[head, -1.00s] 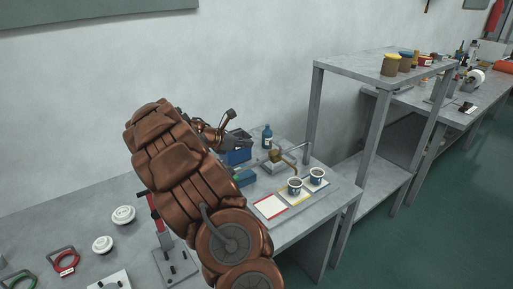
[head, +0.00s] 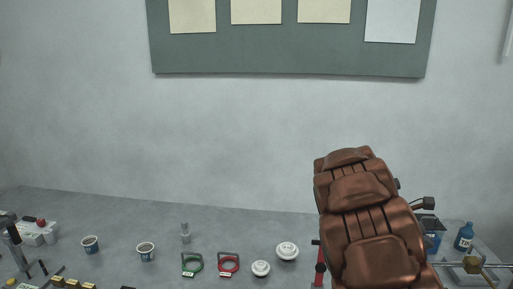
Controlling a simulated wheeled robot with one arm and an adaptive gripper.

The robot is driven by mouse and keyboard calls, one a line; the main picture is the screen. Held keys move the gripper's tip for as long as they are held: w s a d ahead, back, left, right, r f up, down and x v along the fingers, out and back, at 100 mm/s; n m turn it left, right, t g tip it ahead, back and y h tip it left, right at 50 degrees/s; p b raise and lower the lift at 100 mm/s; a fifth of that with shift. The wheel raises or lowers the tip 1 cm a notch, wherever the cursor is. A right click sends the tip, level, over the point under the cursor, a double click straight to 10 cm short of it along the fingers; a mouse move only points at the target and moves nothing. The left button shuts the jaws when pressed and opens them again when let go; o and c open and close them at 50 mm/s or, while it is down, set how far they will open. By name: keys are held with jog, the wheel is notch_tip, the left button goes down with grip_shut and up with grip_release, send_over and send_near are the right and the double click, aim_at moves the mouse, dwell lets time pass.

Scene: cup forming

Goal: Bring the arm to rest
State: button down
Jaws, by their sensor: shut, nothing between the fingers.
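My brown arm stands in the right part of the head view, in front of the table and wall. Its thick links hide most of the wrist. My gripper (head: 428,220) shows only in part, as dark pieces at the right edge of the arm, above a blue bin (head: 434,242). It is shut and empty. Its fingertips are small and hard to make out.
The grey table (head: 210,226) runs along the wall. A blue bottle (head: 465,236) stands right.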

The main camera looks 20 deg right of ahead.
jog(key=s+a+f+m+t+y, duration=0.1)
jog(key=s+a+m+y, duration=0.2)
jog(key=a, duration=1.1)
jog(key=s+a+f+m+t+y, duration=0.1)
jog(key=s+a+f+m+y, duration=0.1)
jog(key=s+a, duration=0.7)
jog(key=s+a+f+m+t+y, duration=0.1)
jog(key=s+a+m+y, duration=0.3)
jog(key=a, duration=1.5)
jog(key=s, duration=0.3)
jog(key=shift+f+y, duration=0.2)
jog(key=shift+y, duration=0.1)
